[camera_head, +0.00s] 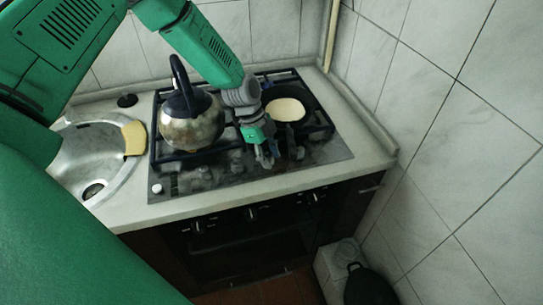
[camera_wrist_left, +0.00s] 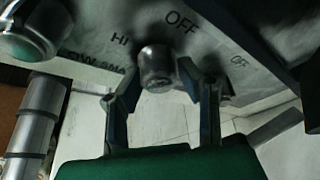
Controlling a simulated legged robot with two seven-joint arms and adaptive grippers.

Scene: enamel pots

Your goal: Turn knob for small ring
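My left gripper (camera_head: 266,155) is over the front right part of the gas stove (camera_head: 330,152), pointing down. In the left wrist view, a dark round knob (camera_wrist_left: 157,68) sits between the two fingertips of my left gripper (camera_wrist_left: 160,77). The fingers are open on either side of the knob; I cannot tell whether they touch it. "HI", "OFF" and part of a "LOW SMA..." label show on the panel around it. In the head view this knob is hard to make out behind the gripper. My right gripper is not in view.
A steel kettle (camera_head: 190,128) stands on the left of the stove. A dark pan (camera_head: 310,108) with a pale pancake (camera_head: 286,109) is on the back right. A sink (camera_head: 75,150) with a yellow sponge (camera_head: 134,138) is at left. A tiled wall (camera_head: 440,120) bounds the right side.

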